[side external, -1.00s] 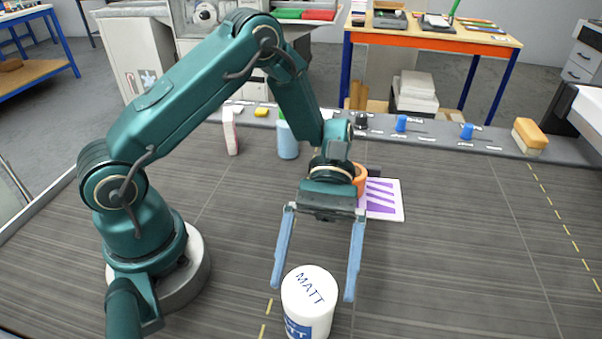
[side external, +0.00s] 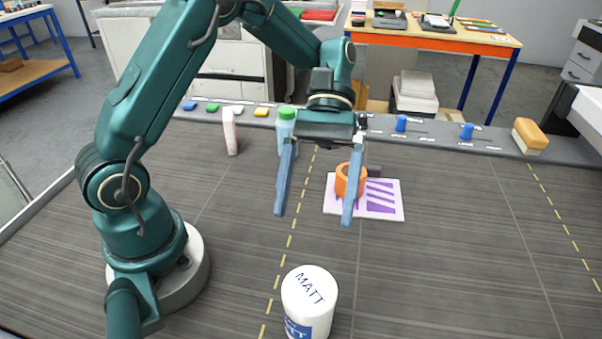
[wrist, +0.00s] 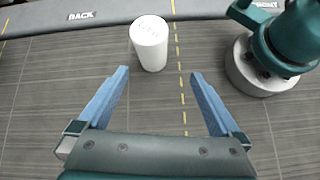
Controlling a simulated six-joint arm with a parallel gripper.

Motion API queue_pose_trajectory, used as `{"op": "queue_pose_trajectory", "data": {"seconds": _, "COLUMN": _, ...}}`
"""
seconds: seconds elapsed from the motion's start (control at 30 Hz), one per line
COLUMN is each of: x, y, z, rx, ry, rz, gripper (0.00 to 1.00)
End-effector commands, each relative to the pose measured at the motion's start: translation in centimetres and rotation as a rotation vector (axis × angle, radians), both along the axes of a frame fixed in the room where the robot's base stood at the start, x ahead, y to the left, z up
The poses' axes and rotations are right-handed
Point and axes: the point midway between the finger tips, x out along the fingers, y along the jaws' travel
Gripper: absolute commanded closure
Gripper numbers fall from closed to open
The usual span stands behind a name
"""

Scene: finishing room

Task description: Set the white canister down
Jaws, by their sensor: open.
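The white canister (side external: 309,300), with MATT lettered on its lid and a blue label on its side, stands upright on the dark table at the bottom of the side view. It also stands upright in the wrist view (wrist: 149,45), beyond the fingertips. My gripper (side external: 313,215) is open and empty, raised above the table and apart from the canister, farther back in the side view. In the wrist view my gripper (wrist: 158,72) has its blue fingers spread wide with nothing between them.
An orange ring (side external: 350,181) sits on a white and purple card (side external: 385,199) close to my right finger in the side view. A blue bottle with a green cap (side external: 287,135) and a pale upright container (side external: 230,132) stand behind. The table's right side is clear.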

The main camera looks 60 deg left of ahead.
Motion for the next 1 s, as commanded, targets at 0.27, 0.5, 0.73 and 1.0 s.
{"op": "queue_pose_trajectory", "data": {"seconds": 0.27, "x": -2.3, "y": 1.7, "z": 2.6, "rx": 0.169, "ry": -0.409, "rz": -0.143, "gripper": 0.00}}
{"op": "queue_pose_trajectory", "data": {"seconds": 0.5, "x": -4.1, "y": 3.6, "z": 3.9, "rx": 0.312, "ry": -0.755, "rz": -0.278, "gripper": 0.00}}
{"op": "queue_pose_trajectory", "data": {"seconds": 0.73, "x": -5.3, "y": 5.4, "z": 4.6, "rx": 0.446, "ry": -1.065, "rz": -0.410, "gripper": 0.00}}
{"op": "queue_pose_trajectory", "data": {"seconds": 1.0, "x": -5.6, "y": 6.3, "z": 4.9, "rx": 0.531, "ry": -1.248, "rz": -0.491, "gripper": 0.00}}
